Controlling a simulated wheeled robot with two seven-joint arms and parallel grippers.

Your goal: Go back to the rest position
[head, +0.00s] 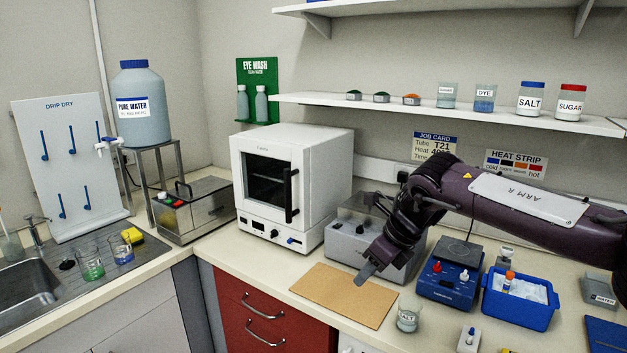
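My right arm comes in from the right, a dark purple arm with a white panel. Its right gripper (366,272) points down and left over the brown mat (335,297) on the bench. The fingers look close together and seen nearly edge-on, so I cannot tell whether they are open or shut. No held object shows at the fingertips. My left gripper is not in view.
A small labelled beaker (408,320) stands by the mat's right edge. A grey box with knobs (352,240) is partly behind my arm. A blue device (450,288) and blue ice tray (518,312) stand right. A white oven (290,225) stands left.

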